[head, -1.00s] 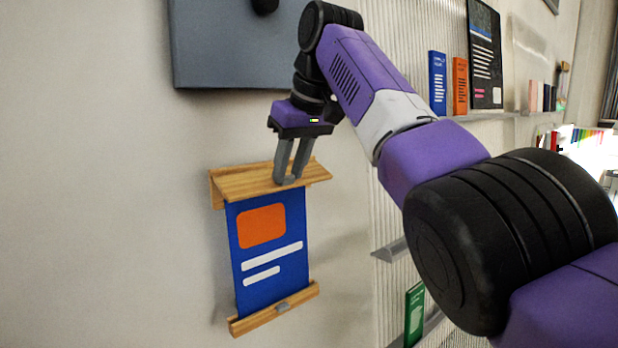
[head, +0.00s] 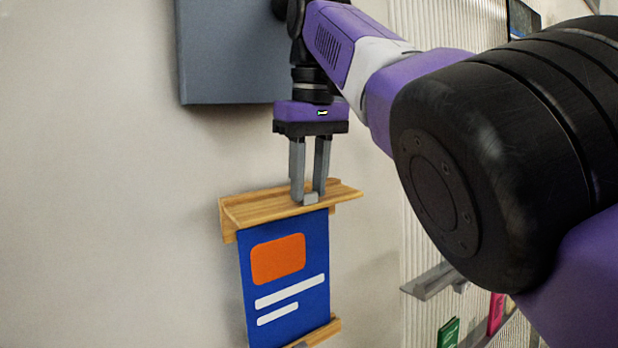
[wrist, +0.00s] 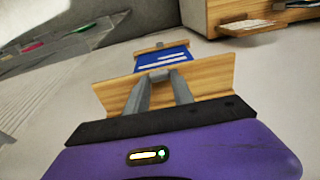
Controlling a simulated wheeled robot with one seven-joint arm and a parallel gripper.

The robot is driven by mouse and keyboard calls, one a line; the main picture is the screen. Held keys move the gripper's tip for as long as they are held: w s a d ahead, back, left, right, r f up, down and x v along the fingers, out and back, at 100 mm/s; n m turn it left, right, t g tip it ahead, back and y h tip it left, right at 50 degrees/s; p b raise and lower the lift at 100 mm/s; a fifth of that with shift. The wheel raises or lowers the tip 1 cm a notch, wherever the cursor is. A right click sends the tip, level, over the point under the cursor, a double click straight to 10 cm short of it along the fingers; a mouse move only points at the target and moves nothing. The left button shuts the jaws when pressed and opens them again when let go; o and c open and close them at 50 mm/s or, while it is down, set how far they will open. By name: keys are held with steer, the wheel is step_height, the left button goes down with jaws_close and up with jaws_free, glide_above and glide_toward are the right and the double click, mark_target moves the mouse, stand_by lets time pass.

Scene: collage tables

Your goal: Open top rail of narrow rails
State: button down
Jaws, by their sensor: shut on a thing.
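The narrow top rail (head: 255,208) is a light wooden strip fixed on the wall, with a raised back edge. It also shows in the wrist view (wrist: 112,94). A small grey tab (head: 311,198) sits at its front edge, and it shows between my fingertips in the wrist view (wrist: 159,76). My gripper (head: 310,190) points down and is shut on this tab. A blue poster (head: 285,292) with an orange block and white bars hangs below the rail. The bottom rail (head: 325,332) is partly cut off by the frame.
A grey panel (head: 228,60) is on the wall above, close behind my arm. A grey ledge (head: 432,281) and green (head: 448,334) and pink books (head: 496,313) are at the lower right. The wall to the left is bare.

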stand_by(0.3)
steer(key=c, duration=1.1)
jaws_free()
steer(key=shift+f+t+b, duration=0.3)
steer(key=shift+f+b, duration=0.1)
steer(key=shift+b, duration=0.3)
